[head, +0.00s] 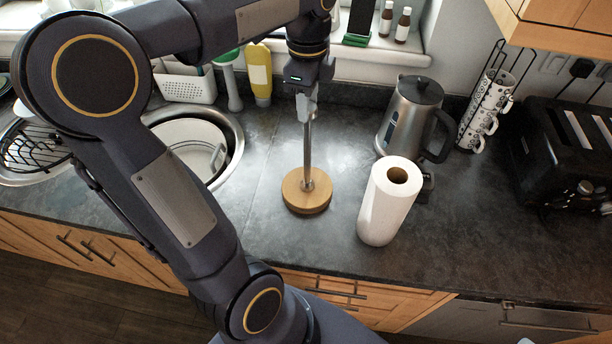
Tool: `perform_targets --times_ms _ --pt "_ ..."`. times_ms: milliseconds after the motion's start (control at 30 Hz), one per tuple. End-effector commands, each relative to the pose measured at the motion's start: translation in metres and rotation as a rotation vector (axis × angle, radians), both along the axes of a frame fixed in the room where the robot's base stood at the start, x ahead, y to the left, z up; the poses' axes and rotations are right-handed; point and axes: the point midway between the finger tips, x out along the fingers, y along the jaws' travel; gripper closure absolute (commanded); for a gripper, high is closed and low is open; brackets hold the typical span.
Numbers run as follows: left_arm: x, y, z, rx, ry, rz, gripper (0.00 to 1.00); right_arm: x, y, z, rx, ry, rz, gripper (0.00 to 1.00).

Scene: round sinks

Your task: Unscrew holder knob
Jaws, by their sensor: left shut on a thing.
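The paper towel holder stands upright on the dark worktop, with a round wooden base (306,198) and a thin metal rod (308,150). My left gripper (306,101) points down over the rod and is shut on the top of the holder, where the knob sits. The fingers hide most of the knob. A white paper roll (378,212) stands upright on the worktop to the right of the base, off the rod. My right gripper is not in view.
A steel kettle (402,112) stands behind the roll. A mug rack (484,115) and a black toaster (568,150) are at the right. A round sink (236,136) with dishes is at the left. Bottles (259,75) stand behind.

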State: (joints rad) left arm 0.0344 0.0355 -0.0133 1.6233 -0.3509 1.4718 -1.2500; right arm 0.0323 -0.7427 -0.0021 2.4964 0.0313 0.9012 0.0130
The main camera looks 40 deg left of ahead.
Motion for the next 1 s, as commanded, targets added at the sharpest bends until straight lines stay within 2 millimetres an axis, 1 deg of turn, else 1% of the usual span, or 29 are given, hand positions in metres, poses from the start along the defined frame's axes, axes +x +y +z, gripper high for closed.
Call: perform_targets --times_ms 167,700,1000 --pt "0.000 0.000 0.004 0.001 -0.002 -0.001 1.00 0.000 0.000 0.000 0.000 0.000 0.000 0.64" --pt "0.000 0.000 0.031 0.000 -0.002 -0.001 1.00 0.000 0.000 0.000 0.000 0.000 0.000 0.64" --pt "0.000 0.000 0.035 0.000 0.000 -0.001 1.00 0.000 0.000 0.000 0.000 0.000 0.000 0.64"
